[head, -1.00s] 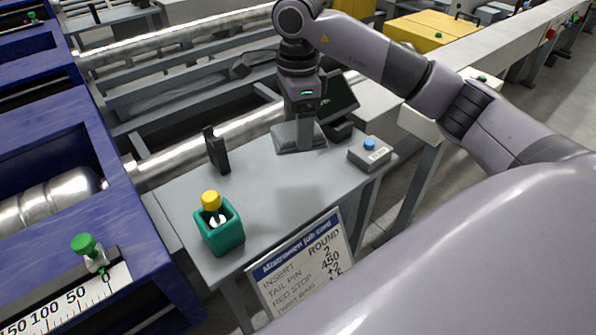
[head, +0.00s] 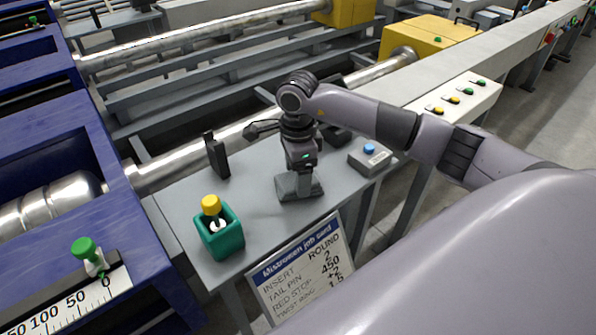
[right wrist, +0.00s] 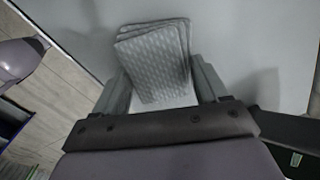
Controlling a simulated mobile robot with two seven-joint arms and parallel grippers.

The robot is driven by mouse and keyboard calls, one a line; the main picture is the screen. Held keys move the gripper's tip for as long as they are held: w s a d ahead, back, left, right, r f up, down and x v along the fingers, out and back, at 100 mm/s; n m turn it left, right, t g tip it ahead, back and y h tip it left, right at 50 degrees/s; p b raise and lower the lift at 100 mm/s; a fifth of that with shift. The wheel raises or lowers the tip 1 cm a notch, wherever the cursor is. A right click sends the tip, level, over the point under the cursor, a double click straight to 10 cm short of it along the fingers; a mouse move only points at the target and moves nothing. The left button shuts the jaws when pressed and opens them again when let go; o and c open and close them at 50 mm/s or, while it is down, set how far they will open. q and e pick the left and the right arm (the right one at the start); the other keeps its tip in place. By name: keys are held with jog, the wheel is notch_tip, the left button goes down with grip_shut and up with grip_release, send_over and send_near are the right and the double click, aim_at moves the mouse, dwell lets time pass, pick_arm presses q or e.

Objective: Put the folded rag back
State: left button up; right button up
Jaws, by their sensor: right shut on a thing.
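The folded rag (head: 299,187) is a grey, textured, layered pad. It sits low over the front middle of the small grey table, and I cannot tell whether it touches the top. My right gripper (head: 299,174) points down and is shut on it. In the right wrist view the rag (right wrist: 155,52) shows between the two fingers of my right gripper (right wrist: 162,90), its folded layers stacked at the far edge. My left gripper is not in view.
On the grey table (head: 258,205) stand a green holder (head: 222,240) with a yellow-capped item (head: 211,204), a black upright bracket (head: 216,156) and a grey box with a blue button (head: 369,159). A job card (head: 300,265) hangs at the front edge. A dark object behind my arm is partly hidden.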

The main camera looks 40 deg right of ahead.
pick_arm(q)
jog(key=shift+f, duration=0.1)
pick_arm(e)
jog(key=shift+f, duration=0.1)
jog(key=o, duration=0.6)
jog(key=shift+f, duration=0.1)
jog(key=o, duration=0.4)
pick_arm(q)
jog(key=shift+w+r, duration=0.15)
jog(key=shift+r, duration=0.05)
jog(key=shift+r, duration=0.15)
pick_arm(e)
jog(key=shift+r, duration=0.2)
jog(key=shift+r, duration=0.3)
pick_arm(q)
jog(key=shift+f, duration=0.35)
pick_arm(e)
notch_tip(320, 180, up, 12)
jog(key=shift+f, duration=0.25)
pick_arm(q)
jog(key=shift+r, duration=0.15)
